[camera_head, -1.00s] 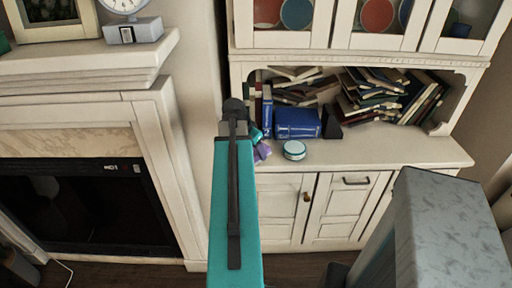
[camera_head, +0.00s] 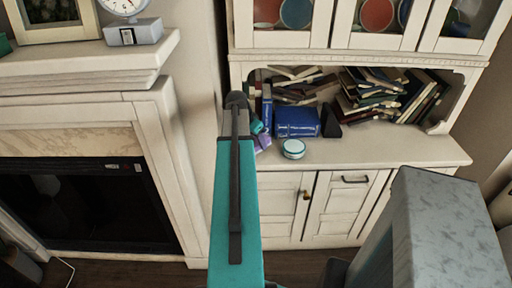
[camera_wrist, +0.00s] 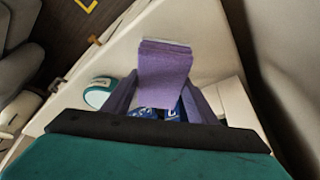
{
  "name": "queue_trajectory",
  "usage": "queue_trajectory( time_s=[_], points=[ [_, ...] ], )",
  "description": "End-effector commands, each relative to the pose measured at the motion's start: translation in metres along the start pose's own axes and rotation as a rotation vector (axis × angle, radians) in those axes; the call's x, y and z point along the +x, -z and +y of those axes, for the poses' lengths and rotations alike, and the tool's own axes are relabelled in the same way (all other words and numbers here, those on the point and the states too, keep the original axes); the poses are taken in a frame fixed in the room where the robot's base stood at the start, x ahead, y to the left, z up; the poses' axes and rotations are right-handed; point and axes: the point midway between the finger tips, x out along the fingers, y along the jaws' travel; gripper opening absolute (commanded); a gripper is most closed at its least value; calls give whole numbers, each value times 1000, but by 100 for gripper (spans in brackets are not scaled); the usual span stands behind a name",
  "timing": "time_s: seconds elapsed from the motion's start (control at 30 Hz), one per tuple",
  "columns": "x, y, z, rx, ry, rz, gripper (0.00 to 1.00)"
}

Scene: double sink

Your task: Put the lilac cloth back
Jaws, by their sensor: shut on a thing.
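In the head view a small part of the lilac cloth (camera_head: 263,142) shows beside my arm, above the left end of the cabinet counter (camera_head: 375,148). My arm hides most of the gripper there. I cannot tell whether the cloth touches the counter.
A round white and teal tin (camera_head: 294,149) stands right of the cloth. Blue books (camera_head: 297,122) stand behind it, with a dark wedge-shaped bookend (camera_head: 331,124) beside them. Piled books (camera_head: 385,90) fill the back of the niche. The counter's right front is clear. A fireplace (camera_head: 95,205) is at left.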

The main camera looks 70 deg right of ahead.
Motion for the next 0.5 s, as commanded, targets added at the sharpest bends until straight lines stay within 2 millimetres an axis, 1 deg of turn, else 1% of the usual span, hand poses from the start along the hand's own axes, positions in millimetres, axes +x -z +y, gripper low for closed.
queue_trajectory(
  time_s=[0.17, 0.5],
  points=[
    [6, -3, 0, 0, -1, 0, 34],
    [30, -13, 0, -2, 0, 0, 34]
  ],
)
